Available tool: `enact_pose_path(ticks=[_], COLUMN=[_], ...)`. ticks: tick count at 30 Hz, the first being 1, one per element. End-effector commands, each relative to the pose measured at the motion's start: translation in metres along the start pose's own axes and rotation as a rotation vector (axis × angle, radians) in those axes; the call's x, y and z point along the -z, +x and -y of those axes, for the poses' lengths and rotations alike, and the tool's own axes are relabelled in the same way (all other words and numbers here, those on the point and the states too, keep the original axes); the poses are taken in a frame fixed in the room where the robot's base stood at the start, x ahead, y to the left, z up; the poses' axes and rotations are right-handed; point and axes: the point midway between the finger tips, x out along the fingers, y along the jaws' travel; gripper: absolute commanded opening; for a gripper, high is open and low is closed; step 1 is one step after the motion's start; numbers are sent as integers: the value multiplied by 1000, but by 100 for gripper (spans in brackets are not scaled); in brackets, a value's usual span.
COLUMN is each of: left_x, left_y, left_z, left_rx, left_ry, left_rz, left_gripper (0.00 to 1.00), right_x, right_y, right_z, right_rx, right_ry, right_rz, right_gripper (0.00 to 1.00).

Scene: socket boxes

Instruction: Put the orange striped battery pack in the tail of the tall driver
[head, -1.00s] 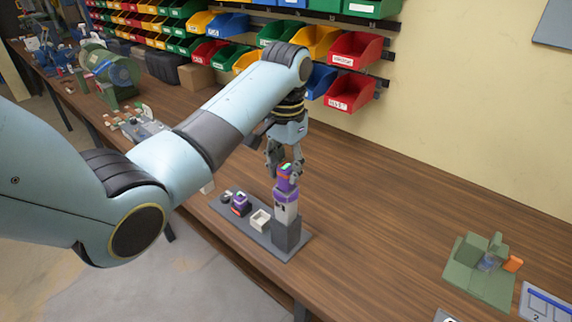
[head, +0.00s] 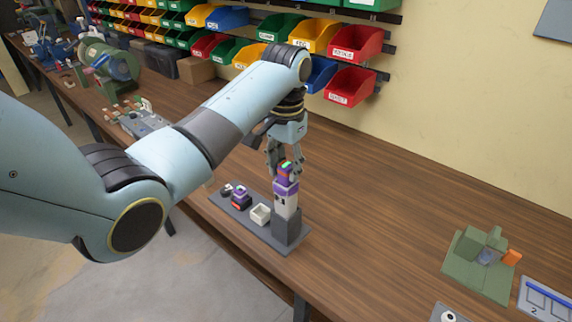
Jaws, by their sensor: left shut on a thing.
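The tall driver (head: 287,206), a white body with a purple upper part, stands tail up in a dark grey block at the right end of a grey board. My left gripper (head: 284,167) points down over it and is shut on a small purple battery pack (head: 286,172) with a green and orange-red top. The pack is at the driver's tail, in line with it; I cannot tell how deep it sits. A shorter purple and dark driver (head: 241,197) with orange-red low on it stands further left on the board. My right gripper is not in view.
The grey board (head: 262,232) also carries an open white box (head: 260,214) and a small dark piece (head: 227,190). A green fixture (head: 478,262) with an orange part is at the right. Coloured bins (head: 350,84) hang behind.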

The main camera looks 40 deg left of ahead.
Motion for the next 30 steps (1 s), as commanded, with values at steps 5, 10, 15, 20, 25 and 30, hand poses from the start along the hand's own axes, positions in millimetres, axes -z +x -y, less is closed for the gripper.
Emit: enact_pose_path(ticks=[5,10,15,20,25,30], left_x=[0,0,0,0,0,1], left_y=[7,13,12,12,9,-14], left_z=[0,0,0,0,0,0], left_rx=[0,0,0,0,0,1], left_ry=[0,0,0,0,0,1], left_rz=[2,1,1,1,0,-4], left_gripper=[3,30,52,56,56,56], right_x=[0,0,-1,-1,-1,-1], right_y=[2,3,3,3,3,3], right_z=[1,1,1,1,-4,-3], right_rx=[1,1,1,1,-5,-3], right_ry=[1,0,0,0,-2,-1], right_rz=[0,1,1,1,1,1], right_gripper=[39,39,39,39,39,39])
